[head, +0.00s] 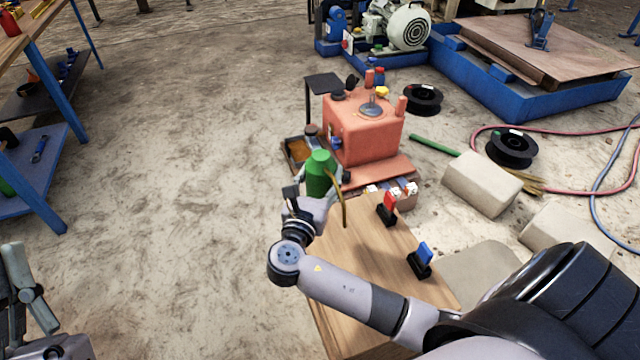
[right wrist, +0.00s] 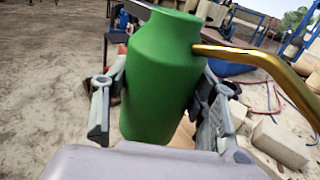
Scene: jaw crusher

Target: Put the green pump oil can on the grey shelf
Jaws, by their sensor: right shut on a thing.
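The green pump oil can (head: 320,174), with a brass spout, is held upright over the near wooden table's far-left corner. In the right wrist view the can (right wrist: 160,75) stands between the two fingers of my right gripper (right wrist: 160,110), which is shut on its body. The spout points to the right there. A small dark grey plate on a post (head: 323,82) stands behind the can, beside the red machine; I cannot tell whether it is the grey shelf. My left gripper (head: 25,285) is at the lower left edge, partly cut off, away from any object.
The wooden table (head: 365,270) carries a red switch (head: 388,207) and a blue switch (head: 422,258). The red machine (head: 362,128) stands behind it. A blue-legged workbench with lower shelves (head: 50,95) is at the left. The concrete floor between is clear.

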